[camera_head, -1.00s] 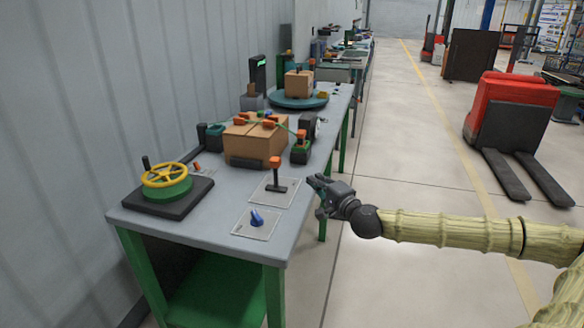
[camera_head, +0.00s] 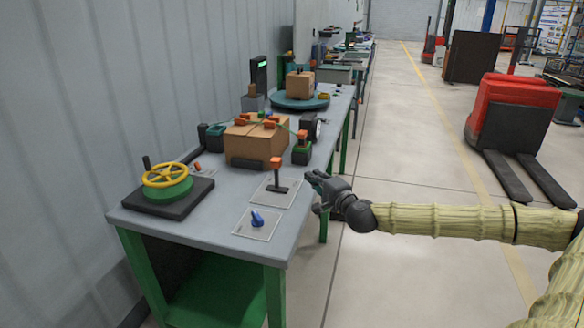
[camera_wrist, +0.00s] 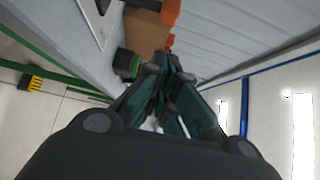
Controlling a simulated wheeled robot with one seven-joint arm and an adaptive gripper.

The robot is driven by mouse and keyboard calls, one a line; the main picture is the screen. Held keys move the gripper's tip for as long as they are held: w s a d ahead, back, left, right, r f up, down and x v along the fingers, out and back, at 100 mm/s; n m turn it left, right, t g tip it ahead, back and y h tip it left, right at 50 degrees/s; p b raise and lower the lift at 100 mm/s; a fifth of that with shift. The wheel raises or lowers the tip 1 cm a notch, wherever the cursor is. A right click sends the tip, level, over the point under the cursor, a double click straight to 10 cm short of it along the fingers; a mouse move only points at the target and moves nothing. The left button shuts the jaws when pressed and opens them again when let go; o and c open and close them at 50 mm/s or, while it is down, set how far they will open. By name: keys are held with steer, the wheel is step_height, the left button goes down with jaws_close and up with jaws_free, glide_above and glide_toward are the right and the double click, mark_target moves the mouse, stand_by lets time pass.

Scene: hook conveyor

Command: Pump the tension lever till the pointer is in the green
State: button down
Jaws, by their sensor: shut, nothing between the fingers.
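A lever with an orange knob (camera_head: 276,163) stands upright on a pale plate near the right edge of the workbench. Behind it, a green block with an orange top (camera_head: 301,147) stands beside a strapped cardboard box. A dark round gauge (camera_head: 316,128) is just behind the green block; its pale face is nearly edge-on and I cannot read a pointer. Which part is the tension lever is not certain. My gripper (camera_head: 313,181) is shut and empty, just off the bench's right edge, to the right of the orange-knobbed lever and apart from it. The wrist view shows its closed fingers (camera_wrist: 165,85).
The cardboard box (camera_head: 246,143) sits mid-bench. A yellow handwheel (camera_head: 166,175) and a blue knob (camera_head: 257,218) are at the near end. A turntable (camera_head: 300,102) holds another box farther back. The floor right of the bench is clear up to a red pallet truck (camera_head: 513,105).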

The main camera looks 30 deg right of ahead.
mark_target(277, 174)
steer(key=w+a, duration=0.2)
steer(key=w, duration=0.8)
stand_by(0.5)
steer(key=shift+w+f, duration=0.1)
stand_by(0.4)
